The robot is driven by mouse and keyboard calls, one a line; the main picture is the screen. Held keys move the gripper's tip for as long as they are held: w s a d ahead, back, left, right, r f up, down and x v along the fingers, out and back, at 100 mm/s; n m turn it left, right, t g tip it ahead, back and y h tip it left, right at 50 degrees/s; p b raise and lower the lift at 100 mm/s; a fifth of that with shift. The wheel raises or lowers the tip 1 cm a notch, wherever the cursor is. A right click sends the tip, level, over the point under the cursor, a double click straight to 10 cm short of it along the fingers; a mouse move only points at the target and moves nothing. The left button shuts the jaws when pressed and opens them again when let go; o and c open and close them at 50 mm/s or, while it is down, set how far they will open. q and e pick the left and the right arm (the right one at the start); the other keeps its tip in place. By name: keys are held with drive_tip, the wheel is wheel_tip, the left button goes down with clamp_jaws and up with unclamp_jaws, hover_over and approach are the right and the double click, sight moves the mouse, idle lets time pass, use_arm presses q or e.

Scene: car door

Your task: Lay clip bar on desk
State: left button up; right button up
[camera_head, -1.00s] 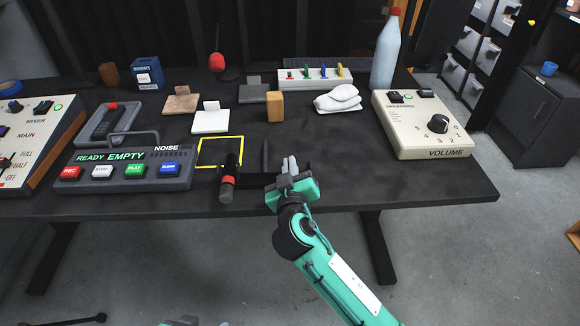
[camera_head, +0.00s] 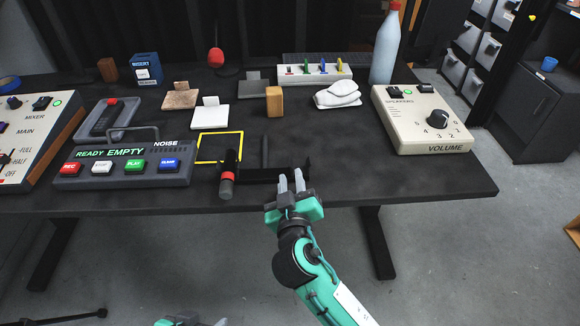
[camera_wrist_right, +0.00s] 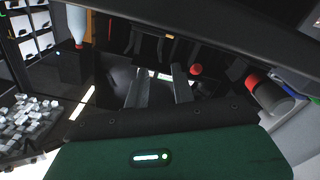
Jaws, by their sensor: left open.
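The clip bar (camera_head: 262,174) is a thin black bar lying low at the desk's front edge. A black cylinder with a red band (camera_head: 227,178) is at its left end, and a short upright piece stands at its right end. My right gripper (camera_head: 291,181) is at the bar's right end. Its two fingers stand apart, with nothing clearly between them; the right wrist view (camera_wrist_right: 158,88) also shows a gap between them. Whether a finger touches the bar I cannot tell. My left gripper (camera_head: 190,321) barely shows at the bottom edge.
The black desk (camera_head: 400,185) is clear to the right of my right gripper. A yellow square outline (camera_head: 241,145) lies behind the bar. The noise box (camera_head: 125,170) is on the left, the volume box (camera_head: 420,120) on the right. A wooden block (camera_head: 274,101) stands further back.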

use_arm(q)
drive_tip(key=shift+w+d, duration=0.15)
drive_tip(key=shift+w, duration=0.05)
use_arm(e)
drive_tip(key=shift+s, duration=2.8)
drive_tip(key=s+d+f+m+g, duration=0.1)
drive_tip(key=s+d+f+g, duration=0.25)
drive_tip(key=f, duration=0.25)
drive_tip(key=s+d+f+m+g, duration=0.1)
drive_tip(key=s+d+f+g, duration=0.1)
drive_tip(key=d+f, duration=0.3)
use_arm(q)
drive_tip(key=shift+w, duration=0.1)
use_arm(e)
drive_tip(key=s+d+f+g+y, duration=0.1)
drive_tip(key=s+d+f+g, duration=0.1)
drive_tip(key=s, duration=0.4)
drive_tip(key=s+d+f+g+y, duration=0.1)
drive_tip(key=s+d+f+g, duration=0.2)
drive_tip(key=s, duration=0.3)
drive_tip(key=shift+f+m+y, duration=0.3)
drive_tip(key=shift+f, duration=0.5)
